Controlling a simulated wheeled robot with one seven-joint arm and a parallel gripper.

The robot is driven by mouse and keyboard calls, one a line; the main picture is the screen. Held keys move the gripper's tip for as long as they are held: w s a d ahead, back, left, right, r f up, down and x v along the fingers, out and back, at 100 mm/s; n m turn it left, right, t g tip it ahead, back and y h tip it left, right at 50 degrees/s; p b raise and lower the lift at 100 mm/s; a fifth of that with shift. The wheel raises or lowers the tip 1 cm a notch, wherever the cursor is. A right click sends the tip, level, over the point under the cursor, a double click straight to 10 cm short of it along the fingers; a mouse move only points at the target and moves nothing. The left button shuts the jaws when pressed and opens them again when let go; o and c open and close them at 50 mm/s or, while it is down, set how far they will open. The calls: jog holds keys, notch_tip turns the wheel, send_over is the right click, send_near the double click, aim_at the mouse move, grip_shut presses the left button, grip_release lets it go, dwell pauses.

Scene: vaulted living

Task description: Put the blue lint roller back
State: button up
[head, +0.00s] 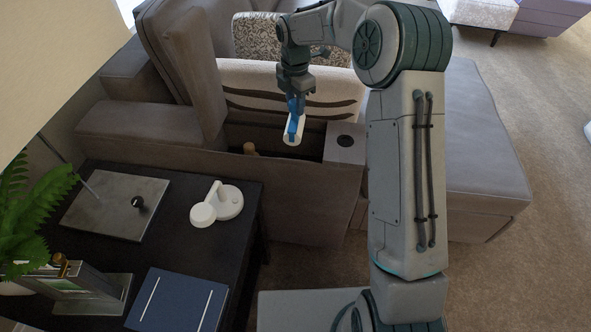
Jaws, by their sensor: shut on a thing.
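The blue lint roller (292,129) has a blue handle and a white roll. My gripper (296,103) points down and is shut on it, around its upper part. The roller hangs in front of an open, dark storage compartment (275,137) in the sofa's console. From this view I cannot tell whether its lower end is above the opening or inside it. The fingertips are small and partly merge with the blue of the roller.
A wooden knob-like end (249,148) shows at the compartment's left. A cup-holder panel (345,145) adjoins it on the right. A dark side table (186,250) at left bears a white lamp-like object (217,204), a blue book (177,303) and a grey board (117,204).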

aim_at(296, 119)
notch_tip(296, 119, down, 18)
jog(key=b, duration=0.3)
jog(key=shift+b, duration=0.3)
jog(key=o, duration=1)
jog(key=shift+c, duration=0.2)
jog(key=shift+r, duration=0.1)
notch_tip(296, 119, up, 12)
jog(key=p, duration=0.2)
jog(key=shift+r+p, duration=0.1)
jog(key=shift+p, duration=0.2)
